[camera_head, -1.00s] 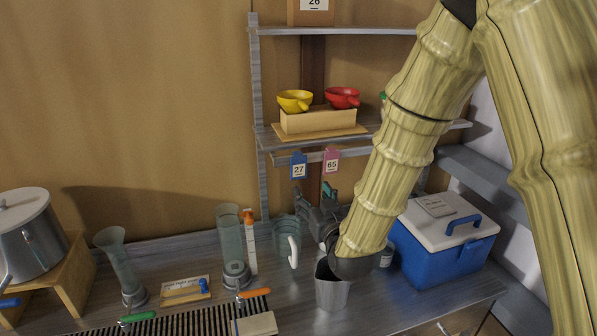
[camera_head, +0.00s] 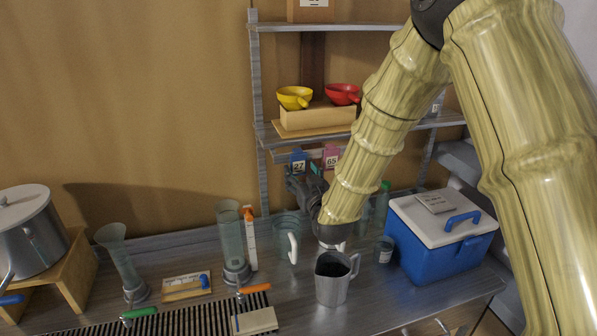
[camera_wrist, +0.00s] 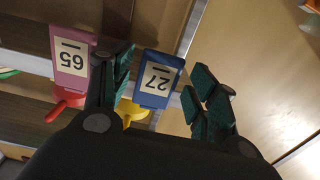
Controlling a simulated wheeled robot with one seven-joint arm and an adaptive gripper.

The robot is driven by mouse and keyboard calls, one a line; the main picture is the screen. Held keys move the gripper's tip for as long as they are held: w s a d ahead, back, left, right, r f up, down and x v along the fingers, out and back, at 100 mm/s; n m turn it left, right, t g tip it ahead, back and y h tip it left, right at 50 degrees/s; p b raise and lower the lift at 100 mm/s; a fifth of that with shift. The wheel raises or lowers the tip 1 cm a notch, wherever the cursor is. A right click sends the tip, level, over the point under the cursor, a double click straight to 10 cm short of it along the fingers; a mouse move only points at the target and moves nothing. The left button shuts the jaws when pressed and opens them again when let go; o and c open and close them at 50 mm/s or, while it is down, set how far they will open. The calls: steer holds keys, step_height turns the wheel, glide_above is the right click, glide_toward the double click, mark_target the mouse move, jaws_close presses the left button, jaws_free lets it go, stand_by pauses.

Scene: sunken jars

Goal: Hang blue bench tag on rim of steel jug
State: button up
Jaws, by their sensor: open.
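The blue bench tag (camera_head: 298,161), marked 27, hangs on the rail under the shelf. In the wrist view the blue tag (camera_wrist: 158,78) lies between my spread fingers, with a gap to the right finger and the left finger close to it. My gripper (camera_wrist: 165,90) is open and empty. In the head view my gripper (camera_head: 303,183) is just below and in front of the tag, partly hiding its lower edge. The steel jug (camera_head: 333,281) stands upright on the bench, below and to the right of my gripper, its open rim in view.
A pink tag (camera_head: 331,156) marked 65 hangs right beside the blue one; it also shows in the wrist view (camera_wrist: 70,62). Yellow (camera_head: 294,97) and red (camera_head: 342,93) funnels sit above on a block. A blue cooler (camera_head: 440,238) stands right; glass cylinders (camera_head: 231,240) stand left.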

mark_target(301, 151)
steer(key=shift+w+a, duration=0.1)
steer(key=shift+w, duration=0.3)
steer(key=shift+c, duration=0.4)
steer(key=c, duration=0.8)
steer(key=shift+r, duration=0.7)
steer(key=shift+r, duration=0.1)
steer(key=shift+r+p, duration=0.95)
steer(key=shift+r, duration=1.55)
steer(key=shift+r, duration=0.2)
steer(key=shift+r+p, duration=0.55)
steer(key=shift+p, duration=0.2)
